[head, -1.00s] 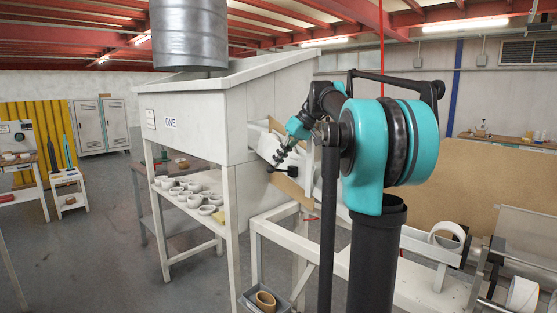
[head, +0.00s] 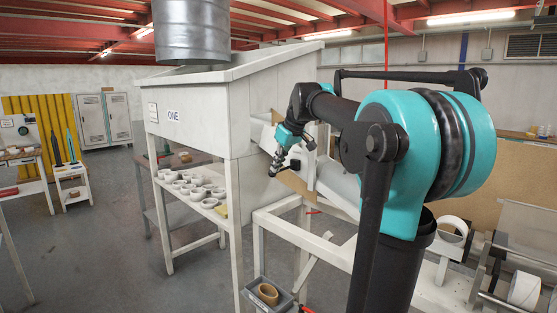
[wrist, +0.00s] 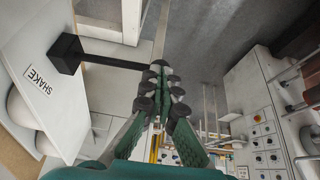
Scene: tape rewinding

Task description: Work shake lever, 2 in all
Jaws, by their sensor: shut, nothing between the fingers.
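The shake lever is a black block with a thin black rod; its block (wrist: 66,53) sits on a white panel beside the "SHAKE" label (wrist: 39,80) in the wrist view. The rod runs right toward my gripper (wrist: 158,68) and ends at or behind its fingers; I cannot tell whether they touch. In the head view the lever (head: 294,165) is a small dark shape just right of my gripper (head: 272,173), by the white machine's sloped chute. My gripper is shut with nothing in it.
The white machine marked "ONE" (head: 200,112) stands left of my arm. Its lower shelf (head: 215,211) holds several white rolls. A grey bin (head: 279,301) with a tan roll is near the front. A white cabinet with buttons (wrist: 262,125) shows at right in the wrist view.

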